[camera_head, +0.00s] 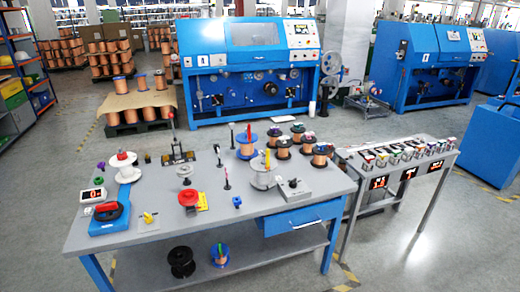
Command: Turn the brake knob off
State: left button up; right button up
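Neither of my grippers is in view. The grey workbench (240,215) stands ahead, carrying several devices. A small grey box with a dark knob (293,183) on top sits near its right front edge; this looks like the brake knob, but its setting is too small to read. A red round part (188,197) sits near the front middle beside a yellow tag (202,202). No gripper touches any of these.
A blue device with a red handle (108,212) and a digital display (92,195) are at the bench's left. Copper spools (321,155) stand at the back right. A side table (400,172) with small boxes adjoins on the right. Floor is free in front.

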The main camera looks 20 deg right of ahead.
aim_at(292, 184)
jog(key=u, duration=0.75)
jog(key=k, duration=0.15)
jog(key=z, duration=2.05)
jog(key=i, duration=1.05)
jog(key=u, duration=0.4)
jog(key=i, duration=1.05)
jog(key=u, duration=0.9)
